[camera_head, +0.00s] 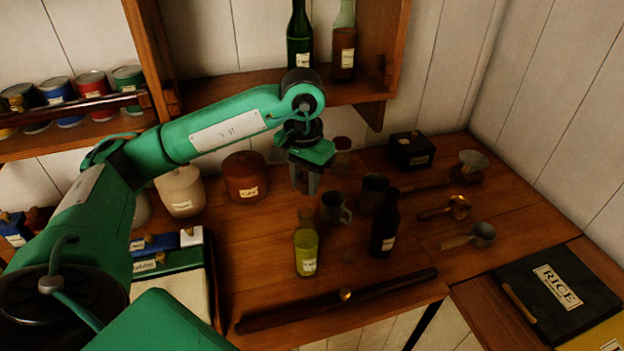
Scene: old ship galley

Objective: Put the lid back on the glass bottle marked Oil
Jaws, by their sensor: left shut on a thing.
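A glass bottle (306,252) with yellow-green contents and a pale label stands upright on the wooden counter near its front; the label is too small to read, but it looks like the oil bottle. My left gripper (306,184) points down above and behind this bottle in the picture, apart from it. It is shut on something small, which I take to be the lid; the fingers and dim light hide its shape. My right gripper is not in view.
A dark bottle (384,228) stands right of the glass bottle. Metal mugs (335,209) (374,192) stand close behind. A wooden rail (290,315) runs along the counter's front edge. Canisters (245,178) stand at the back left. Scoops and a black box (410,150) lie right.

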